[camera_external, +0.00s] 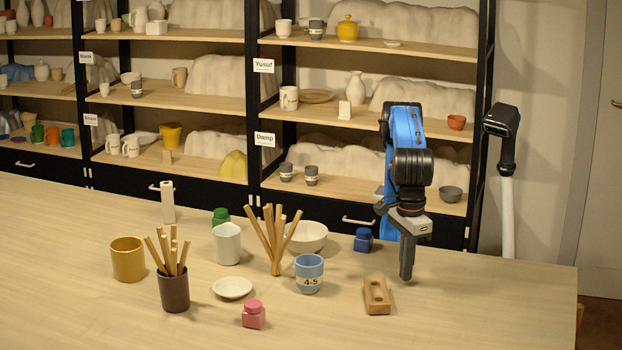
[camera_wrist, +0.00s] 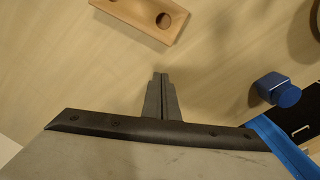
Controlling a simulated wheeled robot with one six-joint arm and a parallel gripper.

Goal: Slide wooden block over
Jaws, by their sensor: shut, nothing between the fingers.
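The wooden block (camera_external: 377,296) lies flat on the table at the right, with round holes in its top. It also shows at the top of the wrist view (camera_wrist: 144,16), partly cut off by the frame edge. My gripper (camera_external: 406,278) points down just behind and to the right of the block, its tips close to the table. In the wrist view my gripper (camera_wrist: 161,76) is shut, with nothing between the fingers and a small gap to the block. Whether the tips touch the table I cannot tell.
A blue jar (camera_external: 363,240) stands behind and left of my gripper. Left of the block are a blue cup (camera_external: 309,273), a pink jar (camera_external: 254,314) and a white dish (camera_external: 232,288). The table (camera_external: 480,310) is clear right of the block, up to its right edge.

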